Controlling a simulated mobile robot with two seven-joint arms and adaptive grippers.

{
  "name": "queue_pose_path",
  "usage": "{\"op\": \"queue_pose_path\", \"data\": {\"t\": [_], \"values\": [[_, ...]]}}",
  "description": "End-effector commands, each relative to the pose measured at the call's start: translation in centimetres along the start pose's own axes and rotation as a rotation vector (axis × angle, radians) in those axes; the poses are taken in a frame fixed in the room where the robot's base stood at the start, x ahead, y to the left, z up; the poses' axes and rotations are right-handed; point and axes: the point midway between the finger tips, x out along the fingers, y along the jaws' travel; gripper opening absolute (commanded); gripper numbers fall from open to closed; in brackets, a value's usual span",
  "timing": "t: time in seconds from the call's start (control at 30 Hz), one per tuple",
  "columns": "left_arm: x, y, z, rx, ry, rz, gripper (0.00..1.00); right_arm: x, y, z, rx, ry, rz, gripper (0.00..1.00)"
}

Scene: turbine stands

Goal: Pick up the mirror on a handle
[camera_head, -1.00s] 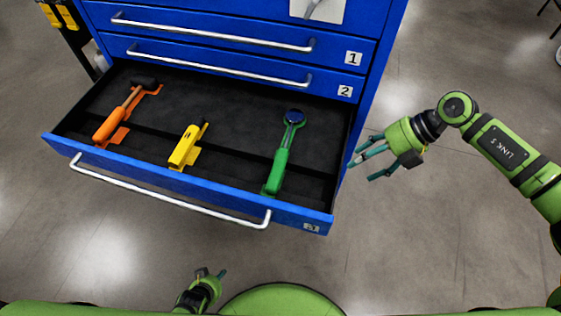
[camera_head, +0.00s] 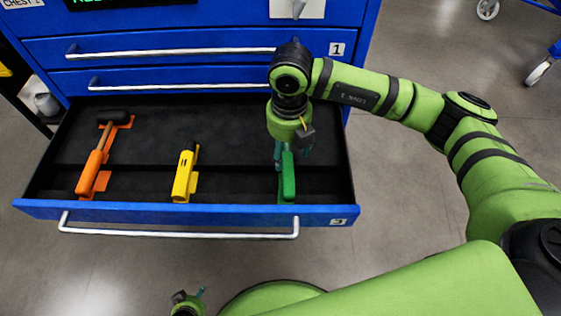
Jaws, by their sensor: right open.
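The mirror on a handle lies at the right end of the open drawer; its green handle (camera_head: 288,180) shows, while its round mirror head is hidden under my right arm. My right gripper (camera_head: 280,158) is over the drawer, pointing down, at the upper end of the green handle. Its fingers are open and partly hidden by the gripper body; I cannot tell whether they touch the handle. My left gripper (camera_head: 188,299) is low at the bottom edge, away from the drawer, small and partly cut off.
The open drawer (camera_head: 120,211) of the blue chest also holds an orange-handled hammer (camera_head: 92,172) at left and a yellow tool (camera_head: 183,175) in the middle. Closed drawers with metal handles rise behind.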

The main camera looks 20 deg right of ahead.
Motion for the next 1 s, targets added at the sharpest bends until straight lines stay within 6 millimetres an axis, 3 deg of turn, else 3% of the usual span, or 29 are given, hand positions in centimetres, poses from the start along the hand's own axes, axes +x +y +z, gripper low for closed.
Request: {"op": "queue_pose_path", "data": {"t": [0.3,0.6,0.63,0.77,0.8,1.0], "values": [[0.1,0.1,0.0,-0.001,-0.001,0.001,0.49,4.4,0.7,0.3,-0.001,0.003,0.001,0.69],[0.0,0.0,0.0,-0.001,-0.006,0.0,0.49,4.9,0.8,0.3,-0.001,0.001,0.003,0.69],[0.0,0.0,-0.1,-0.001,-0.005,0.0,0.49,4.9,0.7,0.3,-0.001,0.001,0.003,0.61],[0.0,0.0,-0.1,-0.001,-0.005,0.0,0.49,4.9,0.7,0.3,-0.001,0.001,0.003,0.09],[0.0,0.0,-0.1,-0.001,-0.005,0.0,0.49,4.9,0.7,0.3,-0.001,0.001,0.003,0.03],[0.0,0.1,0.0,-0.001,-0.004,0.001,0.49,4.9,0.7,0.3,-0.001,0.001,0.003,0.03]]}}
